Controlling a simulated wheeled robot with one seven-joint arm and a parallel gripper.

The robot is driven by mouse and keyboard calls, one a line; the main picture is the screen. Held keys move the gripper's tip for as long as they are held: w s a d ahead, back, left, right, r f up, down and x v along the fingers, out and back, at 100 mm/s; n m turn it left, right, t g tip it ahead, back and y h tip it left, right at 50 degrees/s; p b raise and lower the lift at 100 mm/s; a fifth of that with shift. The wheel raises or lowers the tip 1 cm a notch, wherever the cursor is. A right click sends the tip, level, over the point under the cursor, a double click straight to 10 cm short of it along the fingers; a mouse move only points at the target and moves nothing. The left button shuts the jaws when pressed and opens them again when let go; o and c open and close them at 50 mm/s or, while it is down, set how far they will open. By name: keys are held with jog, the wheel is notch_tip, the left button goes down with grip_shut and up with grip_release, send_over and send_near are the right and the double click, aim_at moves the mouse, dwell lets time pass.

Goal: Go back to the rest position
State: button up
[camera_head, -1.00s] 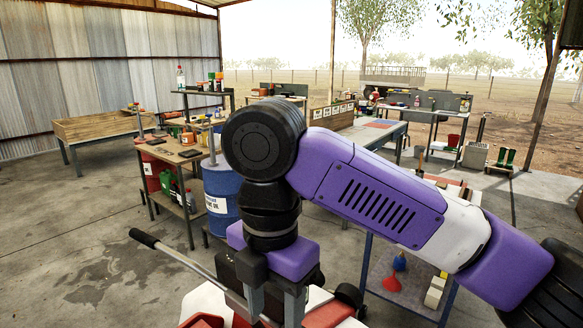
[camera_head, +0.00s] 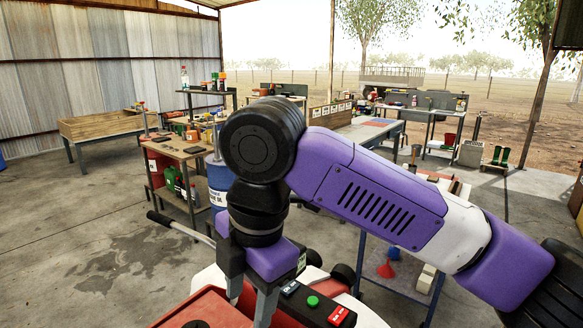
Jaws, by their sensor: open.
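My gripper (camera_head: 249,292) points down in the lower middle of the head view, with its two fingers apart. Nothing shows between them. It hangs over or beside a red and white machine (camera_head: 362,312) at the bottom edge. Beside the fingers is the machine's black panel with a green button (camera_head: 313,301) and a red switch (camera_head: 341,316). I cannot tell whether a finger touches the machine. My purple arm crosses from the lower right and hides part of the scene behind.
A wooden workbench (camera_head: 180,151) and a blue drum (camera_head: 218,180) stand behind my gripper. A blue-framed cart (camera_head: 405,290) with a red funnel (camera_head: 386,270) stands at right. A machine handle (camera_head: 178,226) juts left. The concrete floor at left is open.

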jog(key=w+a+r+m+t+y, duration=0.3)
jog(key=a+r+m+t+y, duration=0.4)
jog(key=a+y, duration=0.55)
jog(key=d+m+t, duration=0.9)
jog(key=d+m, duration=0.4)
jog(key=s+d+f+m+t+h, duration=0.2)
jog(key=s+d+f+m+h, duration=0.15)
jog(key=d+f, duration=0.2)
jog(key=s+d+f+m+t+h, duration=0.25)
jog(key=d+f+m+h, duration=0.2)
jog(key=d, duration=0.25)
jog(key=s+d+f+g+h, duration=0.2)
jog(key=s+d+f, duration=0.2)
jog(key=s, duration=0.6)
jog(key=s+d+f+g+h, duration=0.2)
jog(key=s+d+f, duration=0.2)
jog(key=s+f, duration=0.3)
jog(key=s+d+f+n+g+h, duration=0.1)
jog(key=s+d+f, duration=0.4)
jog(key=s, duration=0.8)
jog(key=shift+s+f+g+h+b, duration=0.15)
jog(key=shift+f+g+h+b, duration=0.25)
jog(key=shift+f+g+h, duration=0.35)
jog(key=shift+d, duration=0.1)
